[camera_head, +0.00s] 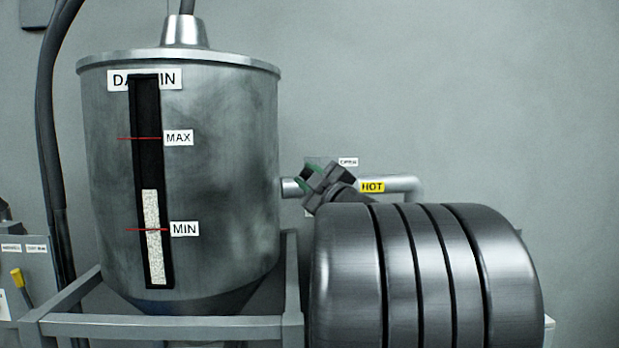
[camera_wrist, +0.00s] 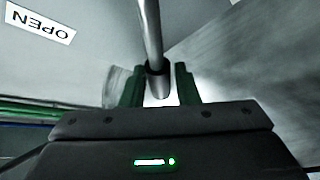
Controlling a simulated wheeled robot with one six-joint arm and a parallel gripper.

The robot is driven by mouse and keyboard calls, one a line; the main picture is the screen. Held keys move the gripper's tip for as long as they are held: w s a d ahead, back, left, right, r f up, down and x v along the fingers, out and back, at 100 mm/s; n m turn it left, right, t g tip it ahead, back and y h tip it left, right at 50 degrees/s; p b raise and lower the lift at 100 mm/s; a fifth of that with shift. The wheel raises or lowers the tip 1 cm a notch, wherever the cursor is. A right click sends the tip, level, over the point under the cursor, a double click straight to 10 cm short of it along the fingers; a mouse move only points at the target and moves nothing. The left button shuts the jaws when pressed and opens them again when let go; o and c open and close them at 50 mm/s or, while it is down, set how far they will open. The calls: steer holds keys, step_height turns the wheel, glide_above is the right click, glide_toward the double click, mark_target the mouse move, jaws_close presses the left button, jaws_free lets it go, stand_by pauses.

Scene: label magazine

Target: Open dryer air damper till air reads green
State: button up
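My gripper (camera_head: 322,182) is at the bent pipe (camera_head: 405,183) to the right of the dryer hopper (camera_head: 225,190), just below a small OPEN label (camera_head: 348,162). In the wrist view, the two green fingers of my gripper (camera_wrist: 158,85) stand on either side of the end of a grey rod (camera_wrist: 151,30), which looks like the damper handle. I cannot tell whether both fingers touch it. The OPEN label (camera_wrist: 40,20) appears upside down at the upper left there. In the head view, my arm and gripper hide the handle. No air reading is visible.
A yellow HOT label (camera_head: 372,187) marks the pipe. A yellow-handled lever (camera_head: 17,278) stands at far left. My arm blocks the lower right.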

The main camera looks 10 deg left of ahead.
jaws_close()
steer(key=m+b, duration=0.1)
steer(key=d+r+m+t+b, duration=0.1)
steer(key=m, duration=0.1)
steer(key=shift+w+d+r+t, duration=0.1)
steer(key=shift+w+d+t, duration=0.1)
steer(key=shift+t, duration=0.1)
steer(key=shift+w+d+r+m+t, duration=0.15)
steer(key=shift+d+r+m+t, duration=0.3)
steer(key=shift+m, duration=0.65)
steer(key=shift+o, duration=2)
jaws_free()
steer(key=shift+f+b, duration=0.1)
steer(key=shift+b, duration=0.2)
steer(key=b+v, duration=0.3)
steer(key=v, duration=1.1)
steer(key=shift+r, duration=0.25)
steer(key=shift+a, duration=0.1)
